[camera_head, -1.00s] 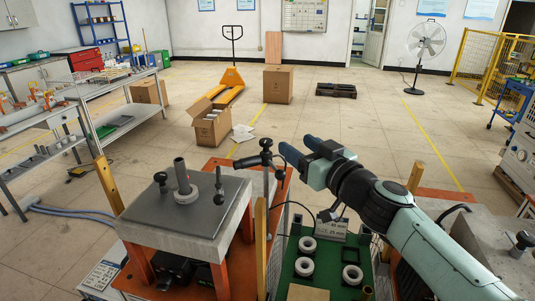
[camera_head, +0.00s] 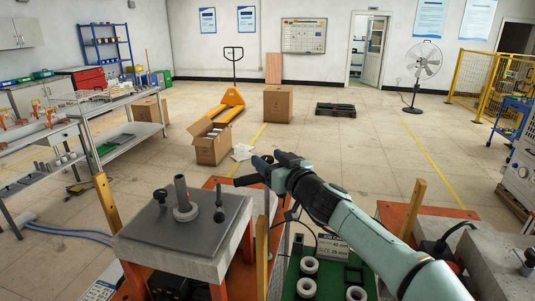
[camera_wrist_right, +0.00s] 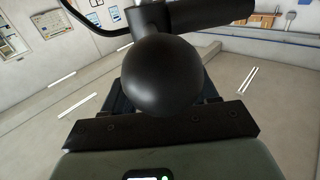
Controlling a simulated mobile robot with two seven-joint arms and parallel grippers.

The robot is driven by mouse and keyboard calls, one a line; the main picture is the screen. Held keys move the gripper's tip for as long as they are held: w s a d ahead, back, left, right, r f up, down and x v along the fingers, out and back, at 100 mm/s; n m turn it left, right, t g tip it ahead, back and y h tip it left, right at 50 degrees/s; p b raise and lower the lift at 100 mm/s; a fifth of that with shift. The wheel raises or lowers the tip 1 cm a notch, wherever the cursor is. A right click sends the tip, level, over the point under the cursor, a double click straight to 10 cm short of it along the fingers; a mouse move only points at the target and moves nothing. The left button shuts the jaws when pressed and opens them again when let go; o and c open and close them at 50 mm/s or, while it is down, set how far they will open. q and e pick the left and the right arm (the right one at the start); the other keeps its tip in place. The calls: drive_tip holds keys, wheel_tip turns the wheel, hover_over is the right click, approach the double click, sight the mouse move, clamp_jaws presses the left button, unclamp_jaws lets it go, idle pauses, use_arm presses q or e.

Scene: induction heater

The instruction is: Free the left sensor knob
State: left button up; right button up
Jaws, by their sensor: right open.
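My right gripper (camera_head: 265,161) is open at a black sensor arm (camera_head: 246,180) beside the left heater station. In the right wrist view, a round black ball knob (camera_wrist_right: 163,75) sits in front of the open right gripper (camera_wrist_right: 162,104), between its dark jaws. The ball hides most of the fingers, so I cannot tell whether they touch it. Behind the ball is a black bar with a short post. In the head view, the gripper covers the ball knob. My left gripper is not in view.
The grey plate (camera_head: 150,226) of the left station carries an upright metal post (camera_head: 182,195) and two black knobs, one (camera_head: 160,197) at left and one (camera_head: 219,207) at right. A green tray (camera_head: 325,278) with white-rimmed rings lies below my right arm. Wooden posts (camera_head: 262,247) stand nearby.

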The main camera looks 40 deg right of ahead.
drive_tip(key=shift+w+d, duration=0.1)
drive_tip(key=shift+w, duration=0.7)
drive_tip(key=c, duration=0.9)
